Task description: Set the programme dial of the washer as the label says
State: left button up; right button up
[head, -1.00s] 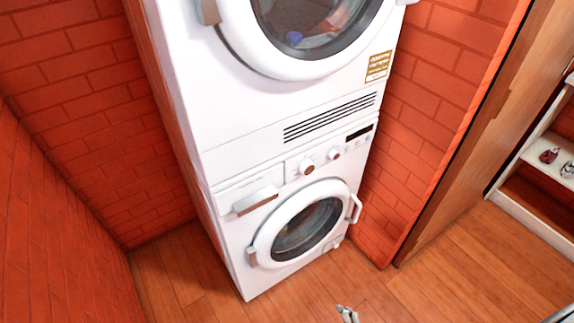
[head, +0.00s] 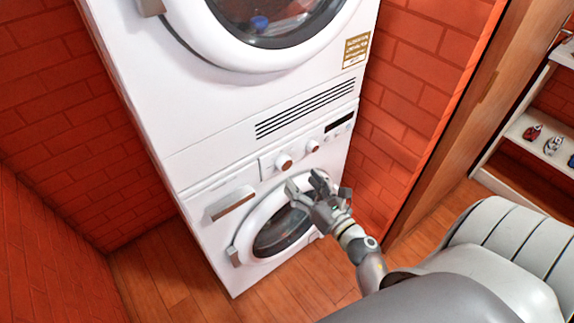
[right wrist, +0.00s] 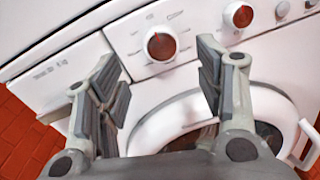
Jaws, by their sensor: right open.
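The white washer (head: 205,236) stands below a second stacked machine. Its panel has a left dial (head: 284,161) and a slightly smaller right dial (head: 312,146). In the right wrist view the left dial (right wrist: 160,45) has a white rim and a reddish-brown face; its marks are too small to read. The right dial (right wrist: 240,14) also shows. The label (head: 355,50), gold and white, is on the upper machine; its text is unreadable. My right gripper (head: 304,183) is open and empty, in front of the washer just below the dials. The left dial shows between its fingers, apart from them.
The washer's round door (head: 245,240) is shut below the panel. A detergent drawer (head: 232,203) is left of the dials. The upper machine (head: 190,110) overhangs nothing visibly. Brick walls stand on both sides; a shelf (head: 515,130) with small items is at right.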

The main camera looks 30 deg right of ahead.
aim_at(287, 165)
jog(key=w+p, duration=0.1)
jog(key=w, duration=0.6)
jog(key=c, duration=1)
jog(key=shift+m, duration=0.4)
